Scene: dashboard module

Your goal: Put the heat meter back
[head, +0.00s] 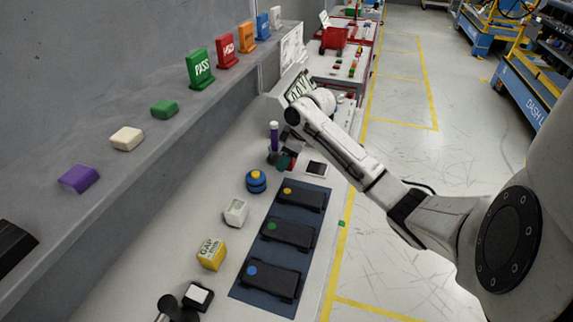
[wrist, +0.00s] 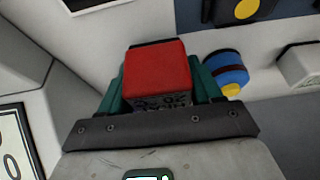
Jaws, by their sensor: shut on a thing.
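In the wrist view, my gripper (wrist: 155,75) is shut on a red-topped block (wrist: 158,65) with small dark print on its side that I cannot read; I cannot tell from the print whether it is the heat meter. The block sits between the two teal fingers. In the head view, my gripper (head: 285,162) is low over the far part of the white bench, and only a little red shows at it. A purple upright object (head: 274,137) stands just left of it. My arm hides part of the bench there.
A blue-and-yellow round object (head: 256,181), a white block (head: 236,212) and a yellow GAP block (head: 211,254) stand in a row. Right of them, a blue mat (head: 262,289) holds three black modules. A shelf (head: 95,190) runs along the left.

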